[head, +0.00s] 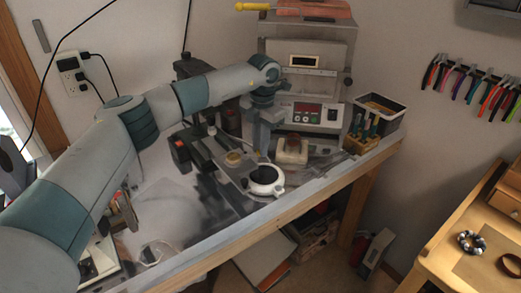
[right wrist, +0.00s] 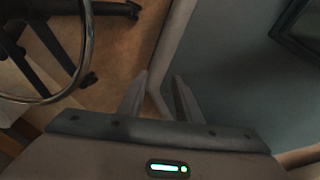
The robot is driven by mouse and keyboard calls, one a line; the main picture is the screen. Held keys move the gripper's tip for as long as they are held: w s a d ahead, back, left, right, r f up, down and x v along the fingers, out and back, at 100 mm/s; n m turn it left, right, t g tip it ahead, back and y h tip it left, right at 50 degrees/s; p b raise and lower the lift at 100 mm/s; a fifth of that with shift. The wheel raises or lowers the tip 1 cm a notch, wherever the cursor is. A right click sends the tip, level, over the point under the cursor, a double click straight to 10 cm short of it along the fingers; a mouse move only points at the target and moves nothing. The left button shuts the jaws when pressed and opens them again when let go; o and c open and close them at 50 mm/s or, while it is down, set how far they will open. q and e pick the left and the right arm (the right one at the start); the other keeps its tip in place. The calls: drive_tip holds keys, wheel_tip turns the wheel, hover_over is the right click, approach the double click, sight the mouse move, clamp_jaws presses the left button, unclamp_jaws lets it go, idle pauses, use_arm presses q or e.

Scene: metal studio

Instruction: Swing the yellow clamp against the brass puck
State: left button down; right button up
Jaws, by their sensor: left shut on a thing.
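A small brass-coloured disc, which looks like the brass puck (head: 233,158), sits on the dark fixture on the bench in the head view. My left arm reaches across from the left, and its gripper (head: 262,150) points down just right of the puck. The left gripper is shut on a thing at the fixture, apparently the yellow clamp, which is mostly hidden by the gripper. Contact between clamp and puck cannot be made out. My right gripper (right wrist: 158,98) is open and empty in the right wrist view, away from the fixture.
A white round cup with a dark centre (head: 265,180) stands close in front of the left gripper. A grey machine (head: 305,75) with a control panel stands behind it. A black bin (head: 381,103) and tool block are at the bench's right end.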

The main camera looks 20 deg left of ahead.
use_arm(q)
drive_tip(key=shift+s+m, duration=0.15)
drive_tip(key=shift+m, duration=0.25)
drive_tip(key=shift+b, duration=0.35)
drive_tip(key=c, duration=1.7)
unclamp_jaws()
drive_tip(key=shift+s, duration=0.1)
use_arm(e)
drive_tip(key=shift+w+a+f+t, duration=0.15)
drive_tip(key=shift+w+a+f, duration=0.05)
drive_tip(key=shift+w, duration=0.3)
drive_tip(key=shift+w+a+f+t, duration=0.15)
drive_tip(key=shift+w+f, duration=0.05)
drive_tip(key=shift+w, duration=0.25)
